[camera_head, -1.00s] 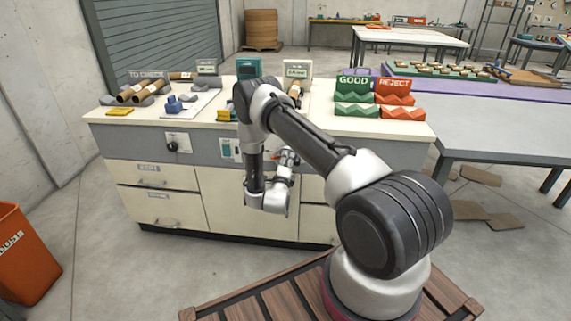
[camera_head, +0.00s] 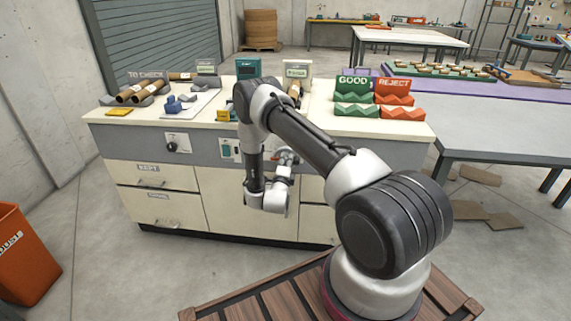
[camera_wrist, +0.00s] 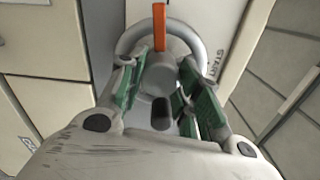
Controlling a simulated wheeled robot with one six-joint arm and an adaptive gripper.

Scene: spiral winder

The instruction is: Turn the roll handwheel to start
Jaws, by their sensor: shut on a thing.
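The roll handwheel shows in the wrist view as a grey ring with a round grey hub (camera_wrist: 158,72) and an orange pointer (camera_wrist: 159,28) pointing to the top of the picture. My gripper (camera_wrist: 160,80) has its green-padded fingers shut around the hub, one on each side. The word START (camera_wrist: 213,66) is printed on the panel to the right of the ring. In the head view my gripper (camera_head: 284,156) is at the front of the white cabinet (camera_head: 240,200), and my wrist hides most of the handwheel.
On the bench top, cardboard tubes (camera_head: 130,93) lie at the left, and the green GOOD (camera_head: 354,87) and red REJECT (camera_head: 394,92) bins stand at the right. A black knob (camera_head: 172,146) is on the cabinet front. An orange bin (camera_head: 25,255) stands on the floor at the left.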

